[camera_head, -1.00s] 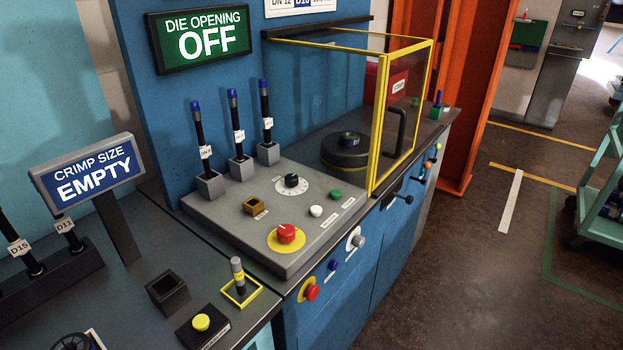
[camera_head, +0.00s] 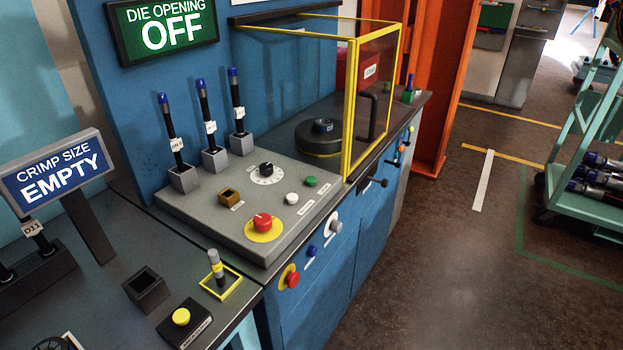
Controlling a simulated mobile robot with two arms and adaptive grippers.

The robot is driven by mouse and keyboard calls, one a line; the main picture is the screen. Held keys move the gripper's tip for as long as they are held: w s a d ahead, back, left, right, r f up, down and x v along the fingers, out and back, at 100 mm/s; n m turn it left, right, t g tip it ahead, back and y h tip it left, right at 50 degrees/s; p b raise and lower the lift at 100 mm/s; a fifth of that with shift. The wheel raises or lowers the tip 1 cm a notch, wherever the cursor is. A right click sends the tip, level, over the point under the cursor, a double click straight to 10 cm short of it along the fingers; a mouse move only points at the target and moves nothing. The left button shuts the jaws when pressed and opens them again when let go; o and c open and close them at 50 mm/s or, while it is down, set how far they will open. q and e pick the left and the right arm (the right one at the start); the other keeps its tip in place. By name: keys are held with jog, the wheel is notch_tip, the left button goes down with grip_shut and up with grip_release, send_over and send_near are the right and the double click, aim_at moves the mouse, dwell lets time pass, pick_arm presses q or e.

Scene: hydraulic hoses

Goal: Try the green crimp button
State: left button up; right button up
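The green crimp button (camera_head: 311,181) is a small round button on the sloped grey control panel (camera_head: 190,208), at its right end near the yellow-framed guard. A white button (camera_head: 292,198) sits just left of and below it. A black dial (camera_head: 266,169) on a white scale is behind, and a large red button (camera_head: 263,221) on a yellow disc is in front. The green sign (camera_head: 168,28) reads "DIE OPENING OFF", and the blue sign (camera_head: 58,172) reads "CRIMP SIZE EMPTY". Neither gripper shows in the view.
A clear guard with a yellow frame (camera_head: 350,110) and black handle (camera_head: 368,117) stands right of the panel. Three blue-tipped hoses (camera_head: 206,110) stand upright behind it. A teal cart (camera_head: 570,208) stands at right. The floor (camera_head: 440,260) before the bench is clear.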

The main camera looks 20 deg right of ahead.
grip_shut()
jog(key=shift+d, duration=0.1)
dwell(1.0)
